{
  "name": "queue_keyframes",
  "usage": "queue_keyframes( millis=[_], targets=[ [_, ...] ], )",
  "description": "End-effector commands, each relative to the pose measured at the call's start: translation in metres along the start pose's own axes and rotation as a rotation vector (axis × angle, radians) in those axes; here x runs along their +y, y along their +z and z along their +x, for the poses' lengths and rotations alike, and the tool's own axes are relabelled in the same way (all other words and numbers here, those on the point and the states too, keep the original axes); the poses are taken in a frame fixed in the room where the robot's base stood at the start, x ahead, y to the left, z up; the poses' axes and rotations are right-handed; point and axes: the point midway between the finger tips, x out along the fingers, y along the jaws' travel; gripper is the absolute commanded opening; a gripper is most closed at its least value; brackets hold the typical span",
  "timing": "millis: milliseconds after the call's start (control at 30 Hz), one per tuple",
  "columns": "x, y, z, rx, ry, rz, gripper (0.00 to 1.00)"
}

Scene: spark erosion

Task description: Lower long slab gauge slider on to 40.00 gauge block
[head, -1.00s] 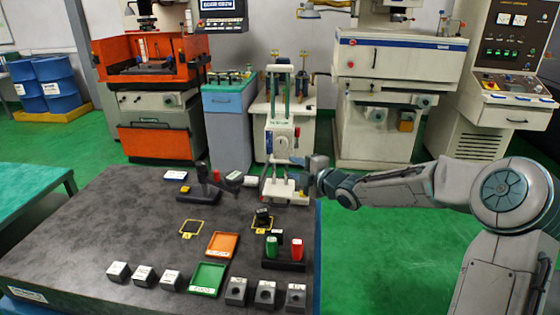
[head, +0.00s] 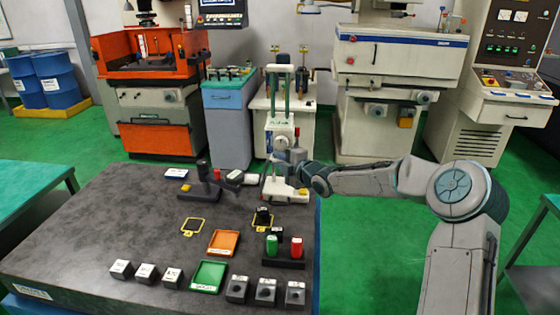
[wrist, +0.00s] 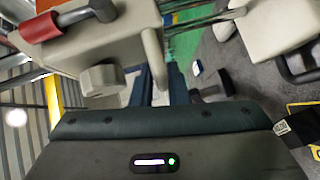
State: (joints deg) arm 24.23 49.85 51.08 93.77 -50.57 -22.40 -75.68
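The tall gauge (head: 282,95) stands at the far right of the dark surface plate, with green uprights and a pale slider (head: 279,128) carrying a round dial or knob. My gripper (head: 292,160) is beside the lower right of the slider, close against the gauge. In the wrist view, pale gauge parts with a red-sleeved handle (wrist: 42,27) fill the upper left. Dark blue fingers (wrist: 147,85) show just beyond my gripper's body, around or beside a pale part. Their grip is unclear. I cannot identify the 40.00 block; its marking is not readable.
Three small labelled blocks (head: 146,273) and several dark blocks (head: 265,291) line the front. Orange (head: 223,241) and green (head: 208,276) trays lie mid-plate. A dark stand (head: 207,188) is left of the gauge. The plate's left side is clear.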

Motion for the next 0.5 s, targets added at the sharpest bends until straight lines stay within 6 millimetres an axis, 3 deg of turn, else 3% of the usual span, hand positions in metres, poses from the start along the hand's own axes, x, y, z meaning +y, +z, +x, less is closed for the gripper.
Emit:
queue_keyframes(
  millis=[267, 500],
  targets=[
    [-0.007, 0.001, 0.001, 0.000, -0.003, 0.000, 0.00],
    [-0.034, 0.004, 0.005, 0.001, -0.004, -0.002, 0.00]
  ],
)
